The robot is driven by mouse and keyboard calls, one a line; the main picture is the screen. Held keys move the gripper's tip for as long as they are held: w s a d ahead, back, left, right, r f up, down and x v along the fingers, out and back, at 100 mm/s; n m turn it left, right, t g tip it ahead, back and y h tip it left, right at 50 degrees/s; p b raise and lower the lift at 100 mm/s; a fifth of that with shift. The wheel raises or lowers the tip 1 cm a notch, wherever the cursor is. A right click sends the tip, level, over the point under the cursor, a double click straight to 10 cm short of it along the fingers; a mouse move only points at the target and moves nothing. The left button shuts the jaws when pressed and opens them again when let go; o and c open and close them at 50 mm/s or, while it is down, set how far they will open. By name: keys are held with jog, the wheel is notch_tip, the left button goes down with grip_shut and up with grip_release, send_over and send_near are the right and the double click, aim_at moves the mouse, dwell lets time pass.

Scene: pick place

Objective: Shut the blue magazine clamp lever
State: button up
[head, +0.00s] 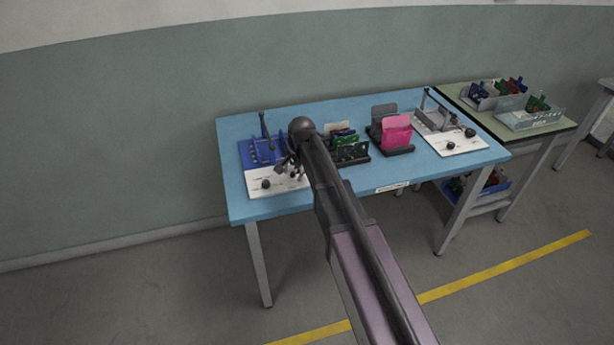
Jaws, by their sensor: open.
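The blue magazine (246,153) stands at the left of the blue table, on a unit with a white front plate (258,183) and a black knob. Its dark clamp lever (263,125) sticks up at the back, roughly upright. My gripper (293,168) is small and dark in this view, over the right side of the blue unit. It is open, with nothing visible in it. My arm crosses in front of the table and hides part of the unit's right edge. Whether the gripper touches anything cannot be told.
A green side table (555,133) holds bins of boards. Open floor lies in front.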

aim_at(304, 180)
jog(key=shift+d+n, duration=0.15)
jog(key=shift+n, duration=0.15)
